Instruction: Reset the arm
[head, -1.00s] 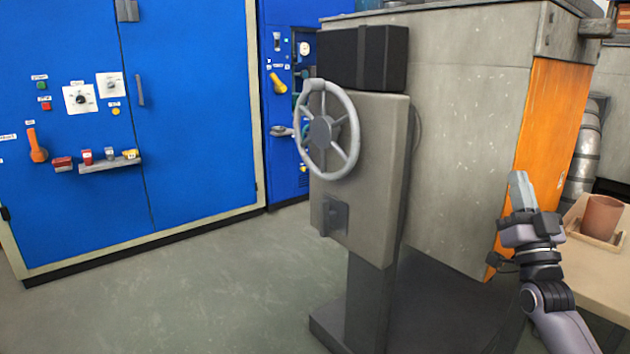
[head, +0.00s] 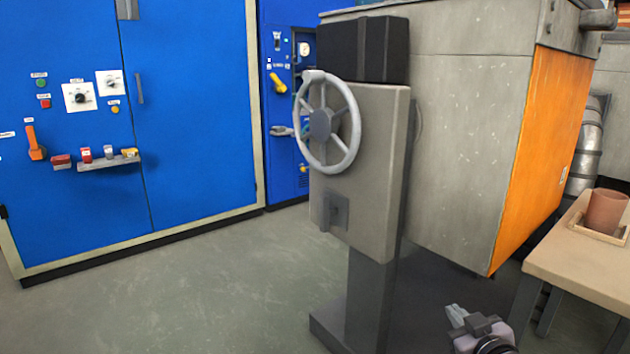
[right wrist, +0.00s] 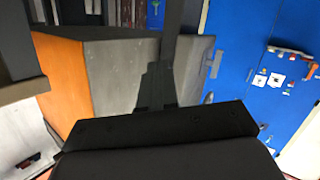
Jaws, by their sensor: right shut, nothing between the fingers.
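My right gripper (head: 459,314) is low at the bottom right of the head view. It is shut and empty, below the orange-sided grey machine and left of the table. My right forearm is mostly cut off by the lower edge. In the right wrist view a dark part of my own arm fills the lower middle, with the grey and orange machine (right wrist: 110,80) behind it. My left gripper is not in view.
A grey handwheel (head: 328,122) sits on the machine's front panel (head: 375,190). Blue cabinets (head: 190,120) with switches stand at left. A table (head: 575,262) at right bears a brown cup (head: 605,211) in a tray. The floor at front left is clear.

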